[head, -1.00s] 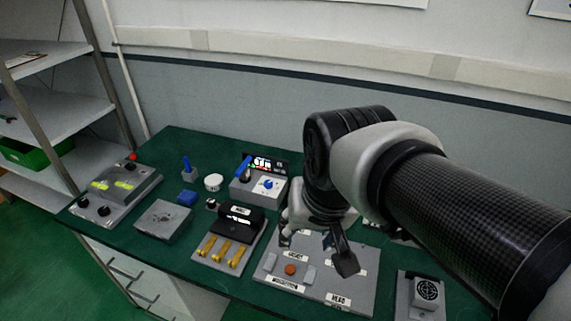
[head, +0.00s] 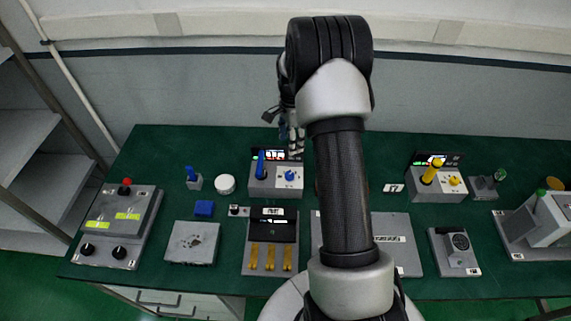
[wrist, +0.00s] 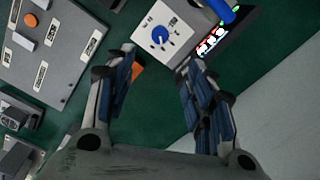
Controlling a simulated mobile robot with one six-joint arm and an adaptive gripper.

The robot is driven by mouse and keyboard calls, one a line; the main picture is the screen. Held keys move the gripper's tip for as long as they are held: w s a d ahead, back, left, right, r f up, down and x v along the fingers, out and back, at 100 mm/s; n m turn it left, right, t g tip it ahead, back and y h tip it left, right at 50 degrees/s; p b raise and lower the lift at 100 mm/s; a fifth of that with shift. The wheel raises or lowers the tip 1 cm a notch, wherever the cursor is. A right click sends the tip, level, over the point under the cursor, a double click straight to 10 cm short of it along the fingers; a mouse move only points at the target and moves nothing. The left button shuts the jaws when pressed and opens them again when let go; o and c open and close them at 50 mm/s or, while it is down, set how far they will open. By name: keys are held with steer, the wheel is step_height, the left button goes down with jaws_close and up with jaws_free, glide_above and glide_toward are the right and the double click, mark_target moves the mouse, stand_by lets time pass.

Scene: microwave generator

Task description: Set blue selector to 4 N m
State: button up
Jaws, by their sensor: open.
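The blue selector (head: 290,175) is a round knob on the white dial plate of a grey box (head: 262,186), left of my arm. The box also carries a blue-handled tool (head: 261,163) and a lit display (head: 268,154). In the wrist view the blue selector (wrist: 160,37) has a white pointer mark and sits just beyond my fingertips. The dial labels are too small to read. My gripper (wrist: 159,58) is open and empty, its fingers spread and apart from the knob. In the head view my gripper (head: 291,140) is partly hidden behind my arm, above the box's back.
The panel with an orange button (wrist: 28,18) lies beside the box.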

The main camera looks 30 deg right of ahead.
mark_target(290, 174)
steer(key=f, duration=1.7)
steer(key=shift+a+b, duration=0.2)
steer(key=shift+b, duration=0.2)
steer(key=shift+c, duration=0.3)
steer(key=c, duration=1)
steer(key=shift+n, duration=0.3)
steer(key=n+b, duration=0.2)
steer(key=n, duration=0.1)
steer(key=shift+f+b, duration=0.1)
steer(key=shift+b, duration=0.2)
steer(key=shift+n+b, duration=0.85)
steer(key=shift+n, duration=1.15)
